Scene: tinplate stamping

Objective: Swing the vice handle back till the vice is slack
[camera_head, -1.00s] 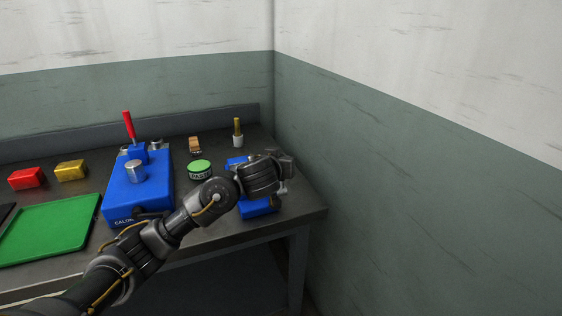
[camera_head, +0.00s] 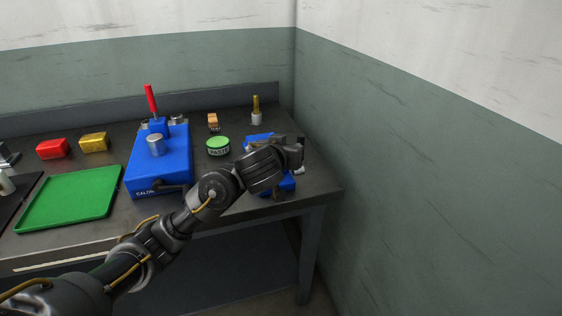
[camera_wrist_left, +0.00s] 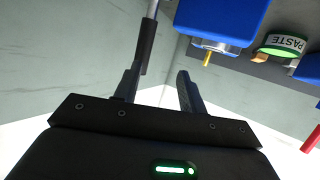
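The blue vice (camera_head: 284,187) stands at the right end of the bench, largely hidden behind my left wrist in the head view. Its blue body (camera_wrist_left: 228,18) with a bright metal plate shows at the top of the left wrist view. The vice handle, a silver rod with a black grip (camera_wrist_left: 147,45), shows in that view beside the left-hand finger, its end near the fingertips. My left gripper (camera_wrist_left: 158,82) has its fingers apart, with a clear gap between them. Whether a finger touches the grip, I cannot tell. In the head view my left gripper (camera_head: 299,153) is over the vice. My right gripper is out of view.
A blue press (camera_head: 170,168) with a red lever, a green tray (camera_head: 70,198), and red (camera_head: 52,149) and yellow (camera_head: 93,142) blocks are left. The wall is close right.

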